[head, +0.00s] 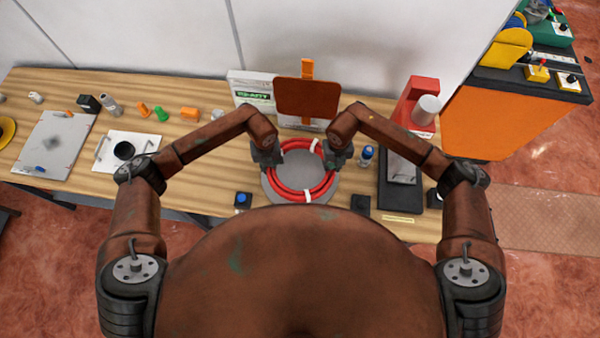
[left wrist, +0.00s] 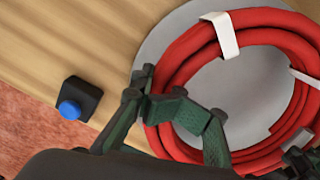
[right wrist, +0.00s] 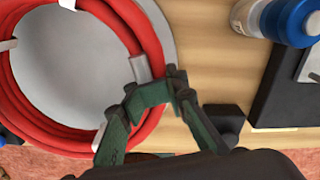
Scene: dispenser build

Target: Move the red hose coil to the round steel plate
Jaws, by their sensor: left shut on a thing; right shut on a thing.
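The red hose coil (head: 300,194) with white ties lies over the round steel plate (head: 267,192) in the head view. The plate's grey rim and middle show around and inside the coil; I cannot tell whether the coil touches it. My left gripper (head: 268,160) is shut on the left side of the coil. In the left wrist view its green fingers (left wrist: 200,125) straddle the hose (left wrist: 180,55). My right gripper (head: 338,158) is shut on the right side of the coil. In the right wrist view its fingers (right wrist: 150,100) are at the hose (right wrist: 130,25) beside a tie.
A blue-capped bottle (head: 367,156) stands right of the plate, near a black device (head: 400,200) and a red stand (head: 415,100). A black box with a blue button (head: 242,200) is at the front left. An orange panel (head: 307,98) stands behind. A white tray (head: 110,150) lies left.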

